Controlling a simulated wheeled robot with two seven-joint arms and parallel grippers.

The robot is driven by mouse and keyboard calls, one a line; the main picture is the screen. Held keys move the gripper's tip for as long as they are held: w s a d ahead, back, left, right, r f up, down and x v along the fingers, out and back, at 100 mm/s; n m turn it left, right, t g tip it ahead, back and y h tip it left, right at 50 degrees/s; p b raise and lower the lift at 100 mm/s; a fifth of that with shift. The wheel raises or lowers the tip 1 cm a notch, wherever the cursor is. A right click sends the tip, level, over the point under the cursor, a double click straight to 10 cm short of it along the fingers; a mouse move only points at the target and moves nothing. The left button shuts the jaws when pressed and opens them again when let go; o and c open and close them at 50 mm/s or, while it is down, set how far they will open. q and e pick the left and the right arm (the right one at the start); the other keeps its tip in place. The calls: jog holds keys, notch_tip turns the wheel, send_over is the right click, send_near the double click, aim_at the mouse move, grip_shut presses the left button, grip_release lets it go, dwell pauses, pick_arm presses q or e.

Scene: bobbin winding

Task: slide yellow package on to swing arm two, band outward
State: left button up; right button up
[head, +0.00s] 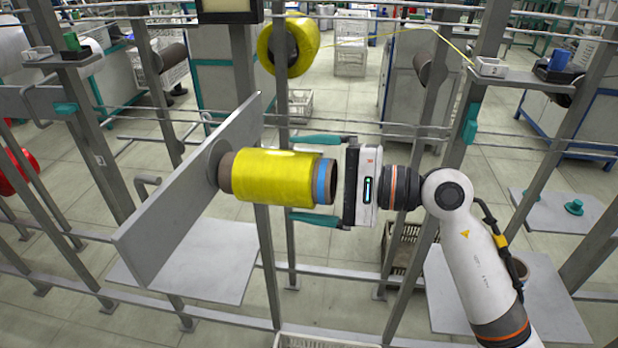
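The yellow package (275,176) lies level, with its brown tube showing at both ends. The blue band (320,181) is at its right end, on the side of my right gripper. Its left tube end meets a round grey disc (216,163) on a long grey plate (185,195); the swing arm inside the tube is hidden, and I see no number. My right gripper (314,180) is open, its teal fingers above and below the banded end, with gaps to the tube. My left gripper is not in view.
Another yellow package (288,45) hangs on the rack behind, with a yellow thread running right. Grey posts (268,240) and thin rails stand close around the package. A grey shelf (190,260) lies below left, and a crate (400,248) stands behind my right wrist.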

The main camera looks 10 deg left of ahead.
jog(key=shift+f, duration=0.1)
jog(key=shift+d, duration=0.2)
jog(key=s+d+r+b, duration=0.1)
jog(key=d+b, duration=0.2)
jog(key=d, duration=0.8)
jog(key=shift+s+d, duration=0.15)
jog(key=shift+d, duration=0.15)
